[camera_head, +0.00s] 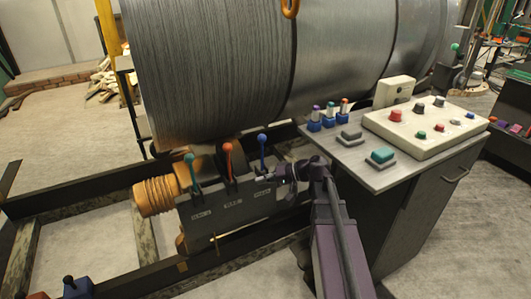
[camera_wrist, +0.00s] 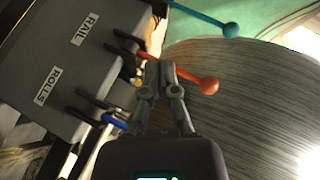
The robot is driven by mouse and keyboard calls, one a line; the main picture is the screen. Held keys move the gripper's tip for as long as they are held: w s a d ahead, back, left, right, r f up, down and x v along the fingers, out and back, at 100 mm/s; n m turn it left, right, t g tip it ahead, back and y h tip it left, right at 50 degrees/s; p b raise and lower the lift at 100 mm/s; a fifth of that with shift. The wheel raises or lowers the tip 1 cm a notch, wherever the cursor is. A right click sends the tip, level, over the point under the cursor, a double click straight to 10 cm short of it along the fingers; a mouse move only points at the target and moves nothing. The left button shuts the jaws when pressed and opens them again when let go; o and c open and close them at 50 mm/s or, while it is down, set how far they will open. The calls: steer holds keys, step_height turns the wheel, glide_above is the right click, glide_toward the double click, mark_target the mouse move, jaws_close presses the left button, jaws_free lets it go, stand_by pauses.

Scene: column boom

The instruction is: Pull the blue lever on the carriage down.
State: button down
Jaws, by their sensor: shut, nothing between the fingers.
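The blue lever (camera_head: 262,139) stands upright on the grey carriage box (camera_head: 232,206), rightmost of three levers in the head view. My gripper (camera_head: 262,178) is beside its lower shaft, in front of the box, below the blue knob. In the wrist view my gripper (camera_wrist: 161,68) is shut and empty, its fingertips close to the red lever's shaft. A blue part of the blue lever (camera_wrist: 115,122) shows left of the fingers; the rest is hidden behind my gripper. I cannot tell whether the fingers touch a lever.
The red lever (camera_head: 228,147) and green lever (camera_head: 190,158) stand left of the blue one. A large ribbed drum (camera_head: 215,70) is above and behind. A console (camera_head: 375,175) with buttons stands to the right. Dark rails (camera_head: 90,188) run along the floor.

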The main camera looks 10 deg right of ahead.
steer(key=m+y+b, duration=0.3)
steer(key=y, duration=0.1)
glide_toward(262, 155)
steer(key=w+r, duration=0.2)
steer(key=w, duration=0.3)
steer(key=shift+w+d+r+t, duration=0.35)
steer(key=shift+w+d, duration=0.15)
steer(key=shift+d, duration=0.2)
steer(key=shift+a, duration=0.2)
steer(key=s+a, duration=0.1)
steer(key=a, duration=0.8)
steer(key=shift+s+a, duration=0.2)
steer(key=shift+s, duration=0.1)
